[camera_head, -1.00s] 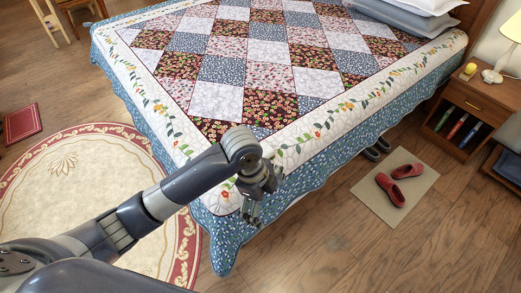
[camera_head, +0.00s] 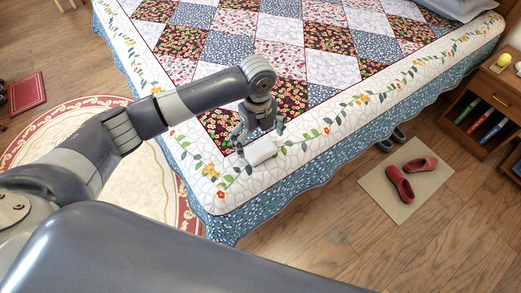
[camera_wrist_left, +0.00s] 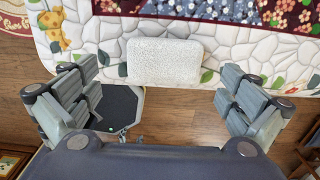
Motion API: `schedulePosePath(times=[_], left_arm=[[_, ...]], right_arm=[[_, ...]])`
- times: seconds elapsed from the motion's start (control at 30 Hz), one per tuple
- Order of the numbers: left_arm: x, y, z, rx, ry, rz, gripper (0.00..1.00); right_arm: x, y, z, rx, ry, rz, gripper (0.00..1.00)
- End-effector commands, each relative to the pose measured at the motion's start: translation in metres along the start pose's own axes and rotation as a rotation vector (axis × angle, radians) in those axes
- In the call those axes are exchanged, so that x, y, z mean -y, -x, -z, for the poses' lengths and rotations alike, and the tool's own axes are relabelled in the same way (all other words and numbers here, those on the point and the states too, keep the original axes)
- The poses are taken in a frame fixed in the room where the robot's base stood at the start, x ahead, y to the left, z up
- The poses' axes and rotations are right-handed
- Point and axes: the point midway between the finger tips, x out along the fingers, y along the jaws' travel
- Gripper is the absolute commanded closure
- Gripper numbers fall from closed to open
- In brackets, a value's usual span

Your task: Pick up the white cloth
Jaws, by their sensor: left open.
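The white cloth (camera_head: 262,152) is a small folded rectangle lying on the pale floral border of the quilt, near the bed's front corner. In the left wrist view the cloth (camera_wrist_left: 165,62) is a textured white block, centred beyond the spread fingers. My left gripper (camera_head: 258,130) is open and points down just above and behind the cloth, partly overlapping it in the head view. In the left wrist view the open fingers (camera_wrist_left: 158,98) stand wide on both sides with nothing between them. I cannot tell the exact height gap. My right gripper is not in view.
The patchwork quilt (camera_head: 280,60) covers the bed. Red slippers (camera_head: 408,178) rest on a beige mat (camera_head: 375,190) beside the bed. A wooden nightstand (camera_head: 490,110) stands at right.

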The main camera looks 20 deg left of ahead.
Motion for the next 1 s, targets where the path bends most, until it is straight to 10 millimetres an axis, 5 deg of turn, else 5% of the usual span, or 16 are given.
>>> schedulePosePath(times=[0.33,0.63,0.8,1.0], left_arm=[[0.005,-0.045,0.003,-0.001,0.0,0.0,0.0],[0.005,-0.052,0.003,0.001,0.0,0.001,0.0],[0.005,-0.051,0.002,0.001,0.0,0.001,0.34],[0.005,-0.051,0.002,0.001,0.001,0.001,0.41]], right_arm=[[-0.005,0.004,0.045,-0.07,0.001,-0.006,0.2],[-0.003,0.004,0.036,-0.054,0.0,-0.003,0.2],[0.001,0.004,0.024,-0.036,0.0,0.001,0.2],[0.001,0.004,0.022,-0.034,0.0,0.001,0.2]])
